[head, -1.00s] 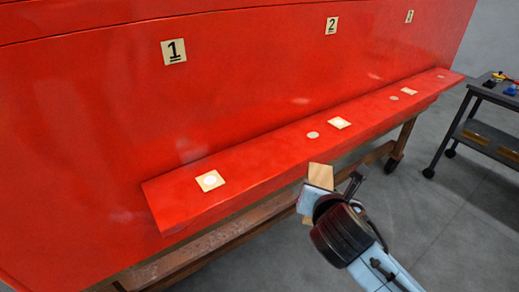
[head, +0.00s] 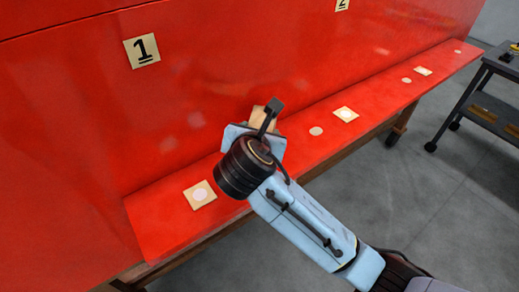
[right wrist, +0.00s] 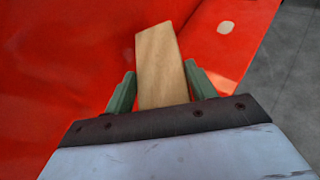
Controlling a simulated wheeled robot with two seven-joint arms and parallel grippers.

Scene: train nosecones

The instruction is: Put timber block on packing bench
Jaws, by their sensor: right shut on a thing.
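The timber block (right wrist: 160,65) is a pale wooden piece held between the green fingers of my right gripper (right wrist: 158,88) in the right wrist view. In the head view a small part of the block (head: 258,117) shows past my right gripper (head: 266,125), which hides the rest. The gripper and block are over or in front of the red ledge (head: 310,150), close to the red wall; I cannot tell whether the block touches it. No surface is clearly identifiable as the packing bench. My left gripper is out of view.
Square pale markers, one near the left end (head: 200,194) and one further right (head: 346,114), and round spots (head: 316,131) lie along the ledge. Number plate 1 (head: 142,49) is on the red wall (head: 70,130). A dark cart (head: 485,95) stands at the right on open grey floor.

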